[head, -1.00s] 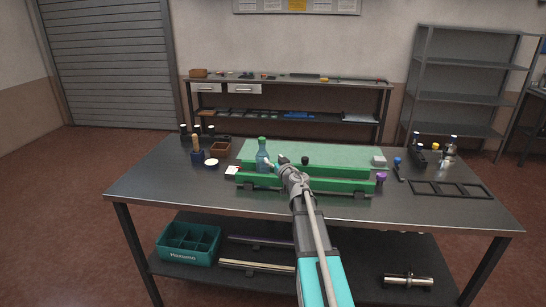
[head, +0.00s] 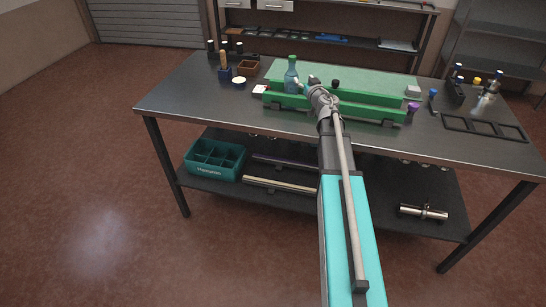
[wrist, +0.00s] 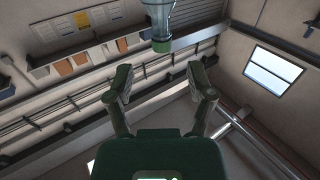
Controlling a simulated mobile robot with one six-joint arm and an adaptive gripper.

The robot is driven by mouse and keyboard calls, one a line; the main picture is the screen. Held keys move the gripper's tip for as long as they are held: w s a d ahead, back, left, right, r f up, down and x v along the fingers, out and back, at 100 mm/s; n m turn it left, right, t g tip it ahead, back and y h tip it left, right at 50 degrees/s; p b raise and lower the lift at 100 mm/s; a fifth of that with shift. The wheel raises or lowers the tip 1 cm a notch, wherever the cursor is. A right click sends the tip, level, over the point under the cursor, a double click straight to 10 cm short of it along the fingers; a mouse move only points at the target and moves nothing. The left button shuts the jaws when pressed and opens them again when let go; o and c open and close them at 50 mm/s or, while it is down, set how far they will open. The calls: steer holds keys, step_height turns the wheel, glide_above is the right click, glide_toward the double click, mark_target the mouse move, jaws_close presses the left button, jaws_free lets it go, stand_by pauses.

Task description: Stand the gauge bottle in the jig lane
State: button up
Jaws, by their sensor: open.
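The gauge bottle (head: 291,77), clear blue-grey with a green cap, is upright at the left part of the green jig (head: 370,112) on the bench. Its base is close to the jig's long rails; I cannot tell whether it stands inside the lane between them. My gripper (head: 303,86) is just right of the bottle, low over the jig. In the wrist view my gripper (wrist: 160,82) has its two fingers wide apart with nothing between them. The bottle (wrist: 159,18) shows at the top edge there, cap end downward in the picture, beyond the fingertips and partly cut off.
A black frame (head: 484,128) lies at right.

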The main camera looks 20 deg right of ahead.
steer(key=s+a+f+m+g+h, duration=0.55)
steer(key=s+a+f+g, duration=0.5)
steer(key=s+f, duration=0.35)
steer(key=s+a+f+n+g+y, duration=0.2)
steer(key=s+a+g+y, duration=0.1)
steer(key=s+a, duration=0.5)
steer(key=s+a+f+n+g+y, duration=0.2)
steer(key=s+a+n+g+y, duration=0.1)
steer(key=s+a, duration=0.4)
steer(key=shift+s+a+f+n+g, duration=0.35)
steer(key=shift+a+g, duration=0.1)
steer(key=shift+g, duration=0.3)
